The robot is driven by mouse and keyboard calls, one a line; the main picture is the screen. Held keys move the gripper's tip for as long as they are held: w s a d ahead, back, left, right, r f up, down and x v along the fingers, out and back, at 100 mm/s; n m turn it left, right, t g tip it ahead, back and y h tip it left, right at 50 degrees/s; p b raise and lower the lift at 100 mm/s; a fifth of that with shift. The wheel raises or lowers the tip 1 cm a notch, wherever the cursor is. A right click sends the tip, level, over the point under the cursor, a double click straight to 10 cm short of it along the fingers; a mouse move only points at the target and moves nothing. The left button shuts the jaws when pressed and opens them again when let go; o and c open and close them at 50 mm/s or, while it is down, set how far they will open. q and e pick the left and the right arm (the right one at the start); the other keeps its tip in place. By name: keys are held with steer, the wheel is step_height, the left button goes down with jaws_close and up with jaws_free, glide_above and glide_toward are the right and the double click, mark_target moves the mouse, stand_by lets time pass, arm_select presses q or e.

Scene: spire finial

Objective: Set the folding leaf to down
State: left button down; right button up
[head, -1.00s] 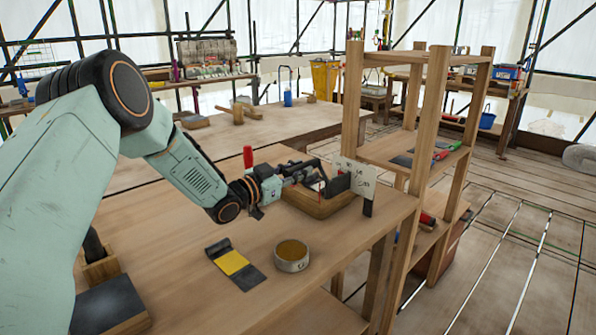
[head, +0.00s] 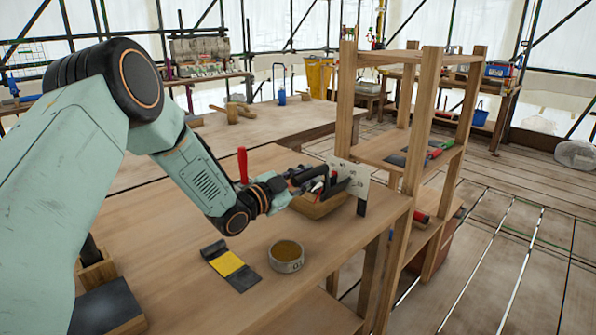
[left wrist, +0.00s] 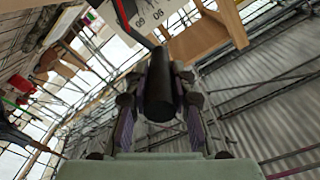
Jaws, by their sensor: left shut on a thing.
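My left gripper (head: 312,180) reaches over the right end of the wooden bench (head: 200,225). In the left wrist view its fingers (left wrist: 160,100) are shut on a dark round bar (left wrist: 160,85). A white plate with numbers (head: 350,178) stands just beyond the gripper in the head view, at the bench's right edge; part of it shows in the left wrist view (left wrist: 158,14). A black strip (head: 361,207) hangs below the plate. I cannot tell for sure which part is the folding leaf. My right gripper is not in view.
A wooden tray (head: 318,208) lies under the gripper, with a red handle (head: 242,164) upright behind. A round tin (head: 287,258) and a black-and-yellow piece (head: 230,264) lie in front. A wooden shelf rack (head: 412,150) stands close on the right.

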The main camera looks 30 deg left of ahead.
arm_select(q)
steer(key=s+d+f+m+b, duration=0.1)
steer(key=d+f+m, duration=0.1)
steer(key=m, duration=0.2)
steer(key=d+f+m, duration=0.2)
steer(key=d+m, duration=0.1)
steer(key=m, duration=0.1)
steer(key=s+d+f+m+b, duration=0.1)
steer(key=d+f+m, duration=0.1)
steer(key=f+m, duration=0.1)
steer(key=shift+s+d+m+b, duration=0.25)
steer(key=shift+s+m+b, duration=0.05)
steer(key=shift+s+m, duration=0.1)
steer(key=shift+d+f, duration=0.15)
steer(key=shift+f, duration=0.45)
steer(key=c, duration=1.1)
jaws_free()
steer(key=shift+r, duration=0.1)
steer(key=v, duration=1.2)
